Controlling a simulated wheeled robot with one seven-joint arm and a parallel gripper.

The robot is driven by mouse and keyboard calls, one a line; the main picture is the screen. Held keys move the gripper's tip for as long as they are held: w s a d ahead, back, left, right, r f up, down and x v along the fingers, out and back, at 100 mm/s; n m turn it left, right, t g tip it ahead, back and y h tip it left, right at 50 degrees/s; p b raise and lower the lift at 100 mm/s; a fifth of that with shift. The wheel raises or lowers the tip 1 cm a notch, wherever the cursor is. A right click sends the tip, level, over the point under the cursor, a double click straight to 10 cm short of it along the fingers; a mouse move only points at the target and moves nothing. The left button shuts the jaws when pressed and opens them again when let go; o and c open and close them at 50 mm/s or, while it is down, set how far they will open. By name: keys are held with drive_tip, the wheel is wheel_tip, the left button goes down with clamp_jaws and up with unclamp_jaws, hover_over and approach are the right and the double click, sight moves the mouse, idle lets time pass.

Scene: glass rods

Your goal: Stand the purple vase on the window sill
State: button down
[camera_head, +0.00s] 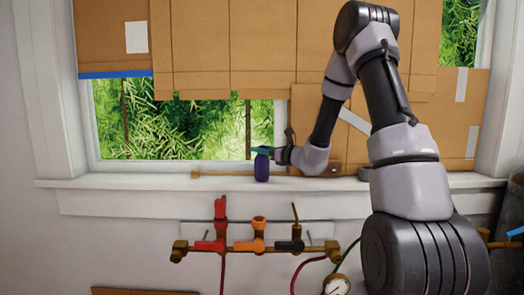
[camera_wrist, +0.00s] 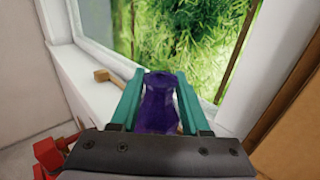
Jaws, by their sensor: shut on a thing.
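The purple vase (camera_head: 261,168) is upright at the window sill (camera_head: 110,183), in front of the window opening in the head view. Whether its base touches the sill I cannot tell. In the wrist view the vase (camera_wrist: 159,102) sits between the two teal fingers of my gripper (camera_wrist: 161,90), which are shut on its sides. In the head view my gripper (camera_head: 264,152) reaches in from the right at the vase's upper part. The sill also shows in the wrist view (camera_wrist: 85,75).
A thin wooden stick (camera_head: 215,173) with a thicker end lies along the sill behind the vase. Cardboard sheets (camera_head: 250,50) cover much of the window. A manifold with red, orange and black valves (camera_head: 258,245) is on the wall below. The sill's left part is clear.

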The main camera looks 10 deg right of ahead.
drive_tip(key=shift+f, duration=0.15)
drive_tip(key=shift+c, duration=1.9)
unclamp_jaws()
